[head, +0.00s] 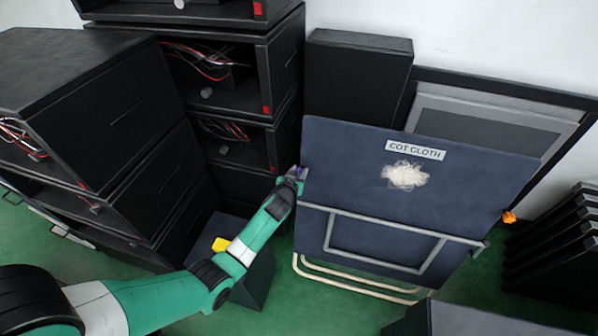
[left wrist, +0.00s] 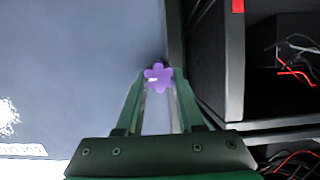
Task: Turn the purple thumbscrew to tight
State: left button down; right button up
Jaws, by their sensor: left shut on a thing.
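The purple thumbscrew (left wrist: 158,76) is a small lobed knob with a pale mark on its face. It sits at the edge of the dark blue panel labelled "COT CLOTH" (head: 350,170). In the head view only a little purple shows at the panel's left edge, mostly covered by my gripper. My left gripper (head: 294,175) is at that edge. In the left wrist view its two fingers (left wrist: 159,85) are closed on the thumbscrew from either side. Whether the thumbscrew is tight cannot be told. My right gripper is not in view.
Black cabinets (head: 110,110) with open bays and loose wires stand left of the panel. An orange knob (head: 508,217) is on the panel's right edge. A pale metal tube frame (head: 350,287) stands under the panel. Black stacked units (head: 560,240) stand at the right. Green floor shows between.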

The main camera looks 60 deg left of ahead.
pick_arm(q)
jog(key=shift+m, duration=0.3)
jog(key=m, duration=0.1)
jog(key=m+b, duration=0.1)
jog(key=m, duration=0.1)
jog(key=shift+w+d+g+y, duration=0.15)
jog(key=shift+g+y, duration=0.15)
jog(key=shift+y, duration=0.1)
jog(key=m+y+b, duration=0.1)
jog(key=m, duration=0.3)
jog(key=shift+d+f, duration=0.1)
jog(key=shift+f, duration=0.05)
jog(key=m+b, duration=0.1)
jog(key=m, duration=0.3)
jog(key=shift+w+d+f+g+y+b, duration=0.1)
jog(key=shift+f+g+y+b, duration=0.05)
jog(key=shift+g+y+b, duration=0.2)
jog(key=shift+f+m+y+b, duration=0.1)
jog(key=shift+m+y+b, duration=0.35)
jog(key=shift+m, duration=1.85)
jog(key=c, duration=0.5)
grip_release()
